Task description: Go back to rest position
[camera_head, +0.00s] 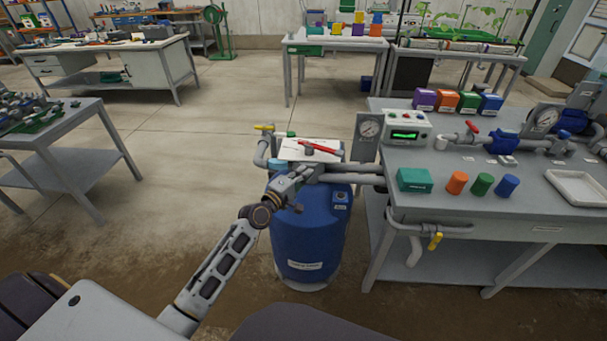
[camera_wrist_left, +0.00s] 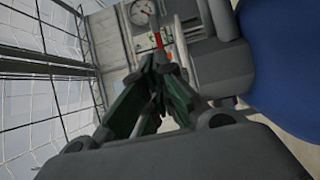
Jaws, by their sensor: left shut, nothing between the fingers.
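My left gripper (camera_head: 298,177) is above the near top edge of the blue tank (camera_head: 308,236), below the red handle (camera_head: 319,146) on the tank's white top. The arm reaches up to it from the bottom left. In the left wrist view the dark green fingers (camera_wrist_left: 158,68) are shut and empty. A red handle (camera_wrist_left: 157,40) shows just beyond the fingertips; I cannot tell whether they touch it. The tank's blue side (camera_wrist_left: 283,65) fills the right of that view. My right gripper is not in view.
The grey bench (camera_head: 550,218) with pipes, a control box (camera_head: 405,131) and several coloured caps stands right of the tank. A yellow-handled valve (camera_head: 264,127) and pipe stand at the tank's left. Open concrete floor (camera_head: 190,150) lies left of the tank. A side table (camera_head: 75,140) stands farther left.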

